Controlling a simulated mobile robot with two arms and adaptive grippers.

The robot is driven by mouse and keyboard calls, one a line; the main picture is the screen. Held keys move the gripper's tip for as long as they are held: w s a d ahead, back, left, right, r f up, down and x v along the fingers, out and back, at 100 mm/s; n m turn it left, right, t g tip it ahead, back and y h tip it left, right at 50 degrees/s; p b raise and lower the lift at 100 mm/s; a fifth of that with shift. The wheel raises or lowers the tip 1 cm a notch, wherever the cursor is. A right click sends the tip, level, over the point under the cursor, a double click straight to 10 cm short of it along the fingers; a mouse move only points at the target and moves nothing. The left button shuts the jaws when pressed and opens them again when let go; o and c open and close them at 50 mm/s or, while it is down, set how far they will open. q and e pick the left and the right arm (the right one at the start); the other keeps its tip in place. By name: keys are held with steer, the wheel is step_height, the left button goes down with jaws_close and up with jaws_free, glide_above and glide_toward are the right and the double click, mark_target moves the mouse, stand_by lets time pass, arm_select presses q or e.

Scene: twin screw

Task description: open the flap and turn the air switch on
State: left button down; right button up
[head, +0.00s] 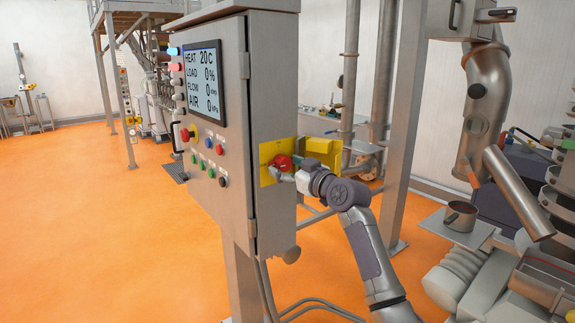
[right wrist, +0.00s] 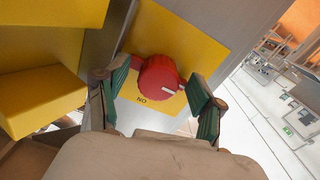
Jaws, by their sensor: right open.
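The air switch is a red round knob (head: 281,162) on a yellow plate (head: 267,151) on the side of the grey control cabinet (head: 258,90). In the right wrist view the knob (right wrist: 160,84) has a white mark on its right part, and small lettering shows on the plate below it. The yellow flap (head: 322,152) stands swung open to the right of the knob; it also shows in the right wrist view (right wrist: 50,95) at left. My right gripper (head: 284,172) is open, its green-padded fingers (right wrist: 160,88) on either side of the knob. Contact cannot be told. My left gripper is out of view.
The cabinet's display (head: 203,80) reads HEAT 20 C, with LOAD, FLOW and AIR at 0. Buttons (head: 209,150) sit below it. A metal post (head: 405,120) and pipes stand right of the cabinet. The orange floor (head: 90,220) at left is clear.

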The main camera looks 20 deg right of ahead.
steer(key=c, duration=1.1)
steer(key=shift+c, duration=0.2)
steer(key=shift+m, duration=0.3)
steer(key=m+p, duration=0.1)
steer(key=m, duration=0.2)
steer(key=shift+s+r+m+p, duration=0.1)
steer(key=shift+r+m+p, duration=0.05)
steer(key=shift+m+p, duration=0.2)
steer(key=m+p, duration=0.2)
steer(key=m, duration=0.2)
steer(key=shift+a+r+m, duration=0.1)
steer(key=shift+m, duration=0.25)
steer(key=m+p, duration=0.2)
steer(key=m, duration=0.2)
steer(key=shift+r+m+p, duration=0.1)
steer(key=shift+m+p, duration=0.2)
steer(key=shift+p, duration=0.05)
steer(key=m+p, duration=0.2)
steer(key=m, duration=0.2)
steer(key=shift+m+p, duration=0.3)
steer(key=shift+p, duration=0.05)
